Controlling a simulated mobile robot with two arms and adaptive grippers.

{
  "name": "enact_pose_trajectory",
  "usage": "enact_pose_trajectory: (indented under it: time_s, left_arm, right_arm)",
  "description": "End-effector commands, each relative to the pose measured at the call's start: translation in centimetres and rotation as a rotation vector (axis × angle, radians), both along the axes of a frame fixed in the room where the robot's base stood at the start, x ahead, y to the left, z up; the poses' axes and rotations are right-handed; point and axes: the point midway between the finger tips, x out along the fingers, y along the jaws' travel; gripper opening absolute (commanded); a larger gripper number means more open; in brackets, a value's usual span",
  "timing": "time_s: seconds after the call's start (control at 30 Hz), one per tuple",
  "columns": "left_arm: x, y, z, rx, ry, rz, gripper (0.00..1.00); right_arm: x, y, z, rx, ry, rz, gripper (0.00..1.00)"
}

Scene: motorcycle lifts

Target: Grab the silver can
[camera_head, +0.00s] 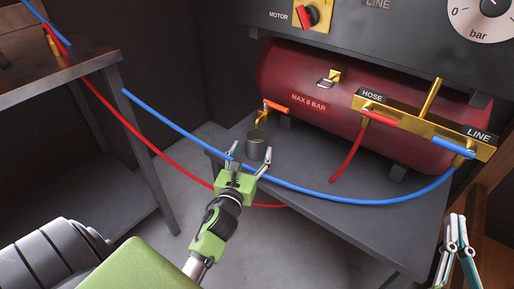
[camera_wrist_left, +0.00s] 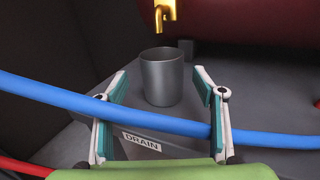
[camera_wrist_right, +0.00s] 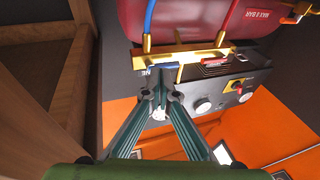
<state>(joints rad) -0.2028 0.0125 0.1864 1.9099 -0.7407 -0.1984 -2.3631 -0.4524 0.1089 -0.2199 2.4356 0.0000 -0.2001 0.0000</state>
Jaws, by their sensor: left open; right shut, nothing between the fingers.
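The silver can (camera_head: 256,146) stands upright on the dark grey shelf (camera_head: 330,205), under the left end of the red tank. In the left wrist view the can (camera_wrist_left: 162,78) is ahead, between and beyond the fingertips, with an open top. My left gripper (camera_head: 250,158) is open and empty, with its fingers spread just short of the can. In the left wrist view my left gripper (camera_wrist_left: 162,92) shows the blue hose (camera_wrist_left: 165,123) crossing between the fingers in front of the can. My right gripper (camera_head: 457,220) is shut and empty at the far right, away from the can.
The red tank (camera_head: 300,85) has an orange-handled drain valve (camera_head: 276,106) just above the can. A red hose (camera_head: 150,145) hangs low past my left arm. A "DRAIN" label (camera_wrist_left: 142,142) is on the shelf edge. A grey table (camera_head: 75,62) stands at left.

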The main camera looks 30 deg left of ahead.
Motion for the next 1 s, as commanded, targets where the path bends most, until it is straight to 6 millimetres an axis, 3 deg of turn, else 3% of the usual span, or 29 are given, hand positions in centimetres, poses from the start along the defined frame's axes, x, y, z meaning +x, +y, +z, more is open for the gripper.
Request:
enact_pose_trajectory:
  time_s: [0.17,0.53,0.87,0.9,1.0]
  left_arm:
    - [0.9,0.2,0.0,-0.002,-0.002,0.000,0.63]
    - [4.9,1.2,0.1,-0.002,-0.001,0.000,0.63]
    - [5.4,1.4,0.1,-0.003,0.001,0.000,0.63]
    - [5.4,1.4,0.1,-0.003,0.001,0.000,0.60]
    - [5.4,1.4,0.1,-0.003,0.001,0.000,0.34]
  right_arm:
    - [-0.2,0.1,0.9,0.012,-0.044,0.003,0.00]
    - [-2.5,0.2,6.5,0.090,-0.324,0.019,0.00]
    - [-3.0,0.2,7.4,0.102,-0.367,0.021,0.00]
    - [-3.0,0.2,7.4,0.102,-0.366,0.021,0.00]
    - [-2.9,0.2,7.4,0.102,-0.366,0.021,0.00]
